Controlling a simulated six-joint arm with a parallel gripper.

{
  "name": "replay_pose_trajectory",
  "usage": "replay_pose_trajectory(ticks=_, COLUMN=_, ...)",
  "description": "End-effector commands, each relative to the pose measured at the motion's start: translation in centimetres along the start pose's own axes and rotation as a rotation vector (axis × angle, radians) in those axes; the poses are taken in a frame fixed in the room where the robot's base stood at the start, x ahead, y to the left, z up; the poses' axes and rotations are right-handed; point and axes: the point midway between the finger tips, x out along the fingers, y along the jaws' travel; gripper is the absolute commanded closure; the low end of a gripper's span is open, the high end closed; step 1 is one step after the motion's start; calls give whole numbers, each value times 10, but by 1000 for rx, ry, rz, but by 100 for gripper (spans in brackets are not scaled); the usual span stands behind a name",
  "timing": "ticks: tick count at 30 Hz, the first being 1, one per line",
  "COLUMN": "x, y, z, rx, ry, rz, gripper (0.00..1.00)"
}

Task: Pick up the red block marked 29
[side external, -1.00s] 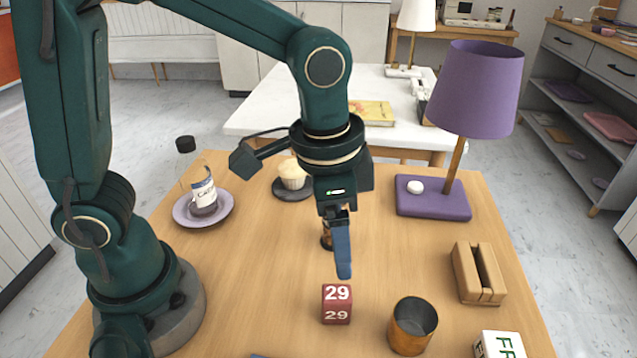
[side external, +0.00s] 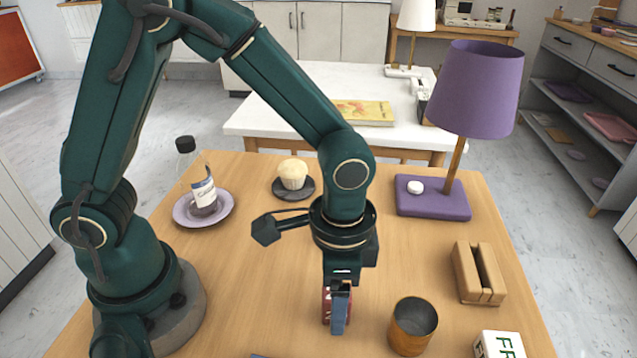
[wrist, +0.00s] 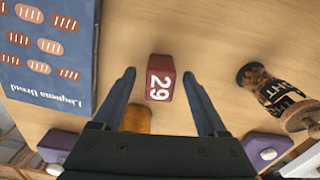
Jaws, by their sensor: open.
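The red block (side external: 326,303) with a white 29 stands upright on the wooden table. In the side view it is partly hidden behind my gripper (side external: 337,322), which points down at it. In the wrist view the block (wrist: 160,85) shows its 29 and lies between the two blue fingers of my gripper (wrist: 159,73). The fingers are open, with a gap visible on each side of the block. No finger appears to touch it.
A copper cup (side external: 413,330) stands close to the right of the block. A wooden holder (side external: 463,273) and purple lamp (side external: 432,208) are farther right. Bare table lies left of the gripper.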

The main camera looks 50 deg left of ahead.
Motion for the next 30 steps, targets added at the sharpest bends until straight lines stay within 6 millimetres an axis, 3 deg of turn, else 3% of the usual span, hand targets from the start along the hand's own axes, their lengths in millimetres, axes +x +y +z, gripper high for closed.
replay_pose_trajectory(ticks=1, x=0, y=0, z=0, rx=0, ry=0, rz=0, gripper=29)
replay_pose_trajectory(ticks=6, x=0, y=0, z=0, rx=0, ry=0, rz=0, gripper=94)
replay_pose_trajectory(ticks=7, x=0, y=0, z=0, rx=0, ry=0, rz=0, gripper=100)
replay_pose_trajectory(ticks=20, x=-7, y=0, z=-1, rx=0, ry=2, rz=0, gripper=100)
replay_pose_trajectory(ticks=28, x=-44, y=0, z=-1, rx=0, ry=8, rz=0, gripper=100)
replay_pose_trajectory(ticks=30, x=-51, y=-14, z=7, rx=-10, ry=5, rz=0, gripper=100)
